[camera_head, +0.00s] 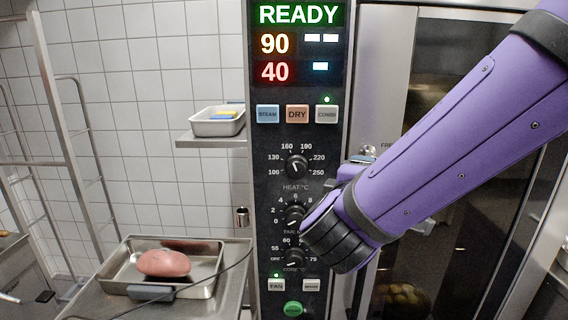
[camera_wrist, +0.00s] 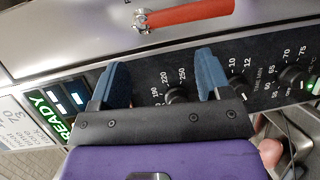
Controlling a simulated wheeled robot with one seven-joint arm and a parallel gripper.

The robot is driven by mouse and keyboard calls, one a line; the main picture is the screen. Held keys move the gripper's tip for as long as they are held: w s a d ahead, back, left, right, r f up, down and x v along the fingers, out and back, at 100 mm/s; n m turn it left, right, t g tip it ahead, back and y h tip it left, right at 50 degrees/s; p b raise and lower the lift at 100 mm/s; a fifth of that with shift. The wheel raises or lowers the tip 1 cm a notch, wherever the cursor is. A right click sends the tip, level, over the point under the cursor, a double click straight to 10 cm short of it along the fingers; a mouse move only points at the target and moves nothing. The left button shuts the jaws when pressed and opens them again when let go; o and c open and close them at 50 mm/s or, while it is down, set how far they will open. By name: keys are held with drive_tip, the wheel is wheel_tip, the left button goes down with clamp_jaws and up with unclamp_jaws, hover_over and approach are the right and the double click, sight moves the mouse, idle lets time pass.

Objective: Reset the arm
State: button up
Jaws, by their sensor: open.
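My purple arm (camera_head: 455,140) reaches in from the upper right in the head view. Its dark wrist end is in front of the lower part of the oven control panel (camera_head: 265,215). In the wrist view my gripper (camera_wrist: 164,78) is open, its two blue fingers apart with nothing held between them. The panel's dials show behind the fingers, around the time knob (camera_wrist: 233,90). I cannot tell whether a finger touches the panel. In the head view the fingers are mostly hidden by the wrist.
The panel reads READY, 90 and 40, with the heat knob (camera_head: 297,167) above my wrist. A steel tray (camera_head: 205,290) with a pink lump of food (camera_head: 164,263) and a cable stands lower left. A small white tub (camera_head: 217,122) sits on a shelf. A red handle (camera_wrist: 190,14) is near the fingers.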

drive_tip(key=s+d+m+g+h, duration=0.2)
drive_tip(key=s+d+m+g, duration=0.15)
drive_tip(key=d, duration=0.35)
drive_tip(key=s+d+m+g+h, duration=0.1)
drive_tip(key=s+d+m+g, duration=0.3)
drive_tip(key=d, duration=0.4)
drive_tip(key=s+d+r+m+g+y, duration=0.1)
drive_tip(key=s+r+m+g+y, duration=0.1)
drive_tip(key=s+m+y, duration=0.4)
drive_tip(key=shift+s+d+r+y, duration=0.15)
drive_tip(key=shift+s+r+y, duration=0.25)
drive_tip(key=shift+s+y, duration=1.35)
drive_tip(key=shift+w+g, duration=0.2)
drive_tip(key=shift+g, duration=0.05)
